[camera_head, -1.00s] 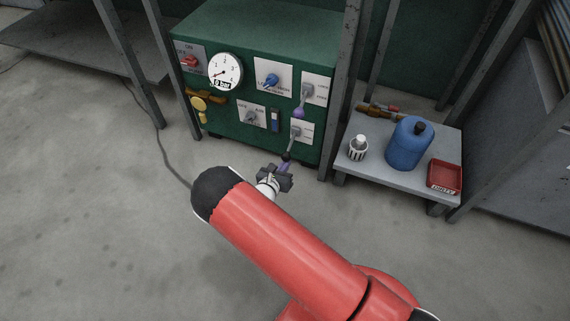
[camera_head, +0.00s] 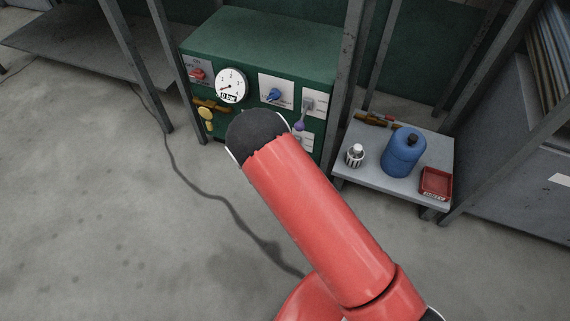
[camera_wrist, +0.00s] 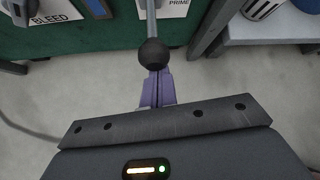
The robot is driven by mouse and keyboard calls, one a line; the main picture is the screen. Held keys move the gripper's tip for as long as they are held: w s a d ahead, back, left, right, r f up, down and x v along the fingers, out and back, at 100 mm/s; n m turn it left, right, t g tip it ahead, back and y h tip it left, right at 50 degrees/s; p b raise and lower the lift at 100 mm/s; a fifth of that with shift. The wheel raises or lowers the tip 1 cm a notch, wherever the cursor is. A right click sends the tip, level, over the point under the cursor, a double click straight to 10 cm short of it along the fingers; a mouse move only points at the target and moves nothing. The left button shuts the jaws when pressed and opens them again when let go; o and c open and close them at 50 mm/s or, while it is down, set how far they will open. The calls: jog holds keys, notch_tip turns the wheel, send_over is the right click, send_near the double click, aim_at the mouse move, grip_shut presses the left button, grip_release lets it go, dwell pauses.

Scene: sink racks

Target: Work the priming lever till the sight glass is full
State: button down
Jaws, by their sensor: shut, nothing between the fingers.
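The priming lever (camera_wrist: 152,20) hangs from the panel beside the PRIME label in the wrist view and ends in a black ball knob (camera_wrist: 153,54). My gripper (camera_wrist: 156,76) has its purple fingers shut together, with nothing between them. Its tips are right at the near side of the knob; I cannot tell if they touch it. A blue strip in a dark frame, likely the sight glass (camera_wrist: 97,8), is cut by the wrist view's top edge, so its level cannot be read.
A low shelf (camera_head: 372,182) at right holds a blue jug (camera_head: 402,154) and red tray (camera_head: 436,182).

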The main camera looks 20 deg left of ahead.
jog(key=shift+w+r, duration=0.2)
jog(key=shift+r, duration=0.3)
jog(key=shift+w+r, duration=0.15)
jog(key=shift+r, duration=0.35)
jog(key=shift+w+r, duration=0.1)
